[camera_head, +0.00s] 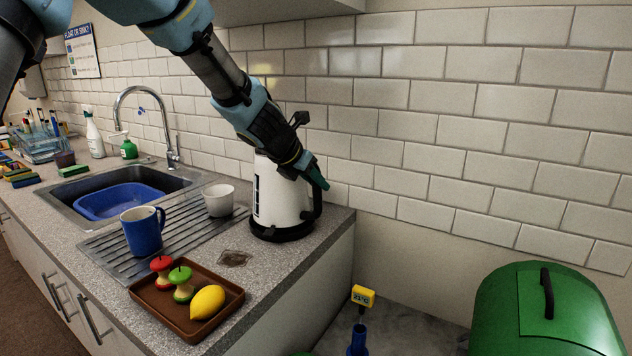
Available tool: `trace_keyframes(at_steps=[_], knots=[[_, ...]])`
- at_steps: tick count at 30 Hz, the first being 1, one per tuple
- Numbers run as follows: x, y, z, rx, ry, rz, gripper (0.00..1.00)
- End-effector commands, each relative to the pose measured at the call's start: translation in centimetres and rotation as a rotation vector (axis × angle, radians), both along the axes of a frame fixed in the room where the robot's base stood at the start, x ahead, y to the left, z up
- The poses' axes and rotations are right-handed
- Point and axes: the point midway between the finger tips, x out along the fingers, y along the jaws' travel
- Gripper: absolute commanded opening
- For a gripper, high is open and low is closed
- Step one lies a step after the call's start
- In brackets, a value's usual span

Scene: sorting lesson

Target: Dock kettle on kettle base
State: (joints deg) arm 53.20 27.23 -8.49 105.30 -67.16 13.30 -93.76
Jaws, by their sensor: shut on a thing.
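The white kettle (283,198) stands upright near the right end of the counter, close to the tiled wall, with a grey window strip on its left side and a black handle (317,203) on its right. A black round base (282,235) shows directly under the kettle. I cannot tell whether the kettle is fully seated on it or slightly above it. My gripper (316,178) reaches down from the upper left and is shut on the top of the kettle's handle. My arm hides part of the kettle's top and lid.
A brown tray (142,290) with toy fruit lies in front. A blue mug (143,231) and a white cup (218,200) stand on the drainer left of the kettle. A dark patch (234,258) marks the counter. The counter ends just right of the kettle; a green bin (545,315) stands beyond.

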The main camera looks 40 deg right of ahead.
Motion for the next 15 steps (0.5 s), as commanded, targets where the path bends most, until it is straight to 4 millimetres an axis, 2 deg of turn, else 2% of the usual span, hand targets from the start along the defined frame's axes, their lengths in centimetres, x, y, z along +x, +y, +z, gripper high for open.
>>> trace_keyframes(at_steps=[8,9,12,15], knots=[[0.11,-0.09,-0.20,-0.004,-0.006,0.000,0.00],[0.12,-0.08,-0.20,-0.004,-0.006,0.001,0.32],[0.11,-0.06,-0.20,-0.004,-0.004,0.001,0.43],[0.08,-0.04,-0.27,-0.003,-0.003,0.000,0.43]])
